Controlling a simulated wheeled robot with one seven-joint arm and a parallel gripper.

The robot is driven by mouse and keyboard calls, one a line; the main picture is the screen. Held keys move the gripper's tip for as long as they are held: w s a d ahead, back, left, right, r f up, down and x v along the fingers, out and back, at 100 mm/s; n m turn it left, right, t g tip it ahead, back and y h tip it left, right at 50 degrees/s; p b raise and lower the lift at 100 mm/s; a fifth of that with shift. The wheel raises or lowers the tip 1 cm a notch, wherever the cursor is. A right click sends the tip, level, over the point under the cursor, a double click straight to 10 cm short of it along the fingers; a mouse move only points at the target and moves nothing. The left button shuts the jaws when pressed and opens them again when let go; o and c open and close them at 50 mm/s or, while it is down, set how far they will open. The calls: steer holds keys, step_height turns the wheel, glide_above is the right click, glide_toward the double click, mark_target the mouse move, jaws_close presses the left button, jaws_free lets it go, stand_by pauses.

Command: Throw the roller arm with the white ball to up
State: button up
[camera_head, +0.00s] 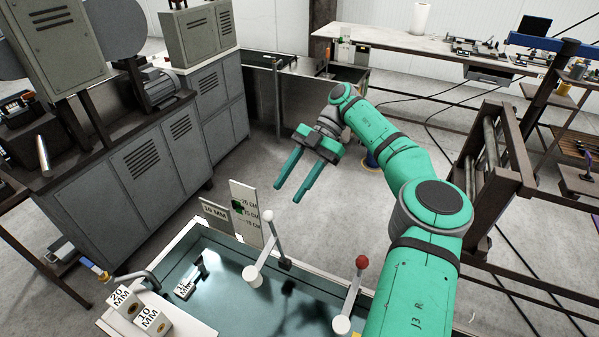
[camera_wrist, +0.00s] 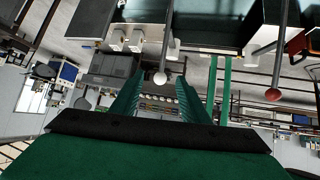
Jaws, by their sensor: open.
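The roller arm with the white ball (camera_head: 268,216) is a thin grey rod rising from a round pale hub (camera_head: 253,275) on the teal-topped machine, leaning slightly right in the head view. Its white ball (camera_wrist: 160,79) appears between my finger outlines in the wrist view. A similar arm with a red ball (camera_head: 361,262) stands to its right; the red ball (camera_wrist: 272,94) is right of my fingers in the wrist view. My gripper (camera_head: 288,193) is open and empty, its fingers pointing down-left, above and apart from the white ball. Nothing hides either ball.
A height sign (camera_head: 246,212) and a 14 MM plate (camera_head: 215,215) stand at the machine's back edge. Blocks marked 20 MM (camera_head: 124,302) and 10 MM (camera_head: 152,321) sit at the front left. Grey cabinets (camera_head: 150,165) line the left; open floor lies behind the machine.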

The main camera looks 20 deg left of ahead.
steer(key=v, duration=0.4)
steer(key=shift+s+a, duration=0.1)
steer(key=shift+a, duration=0.05)
stand_by(0.4)
stand_by(0.5)
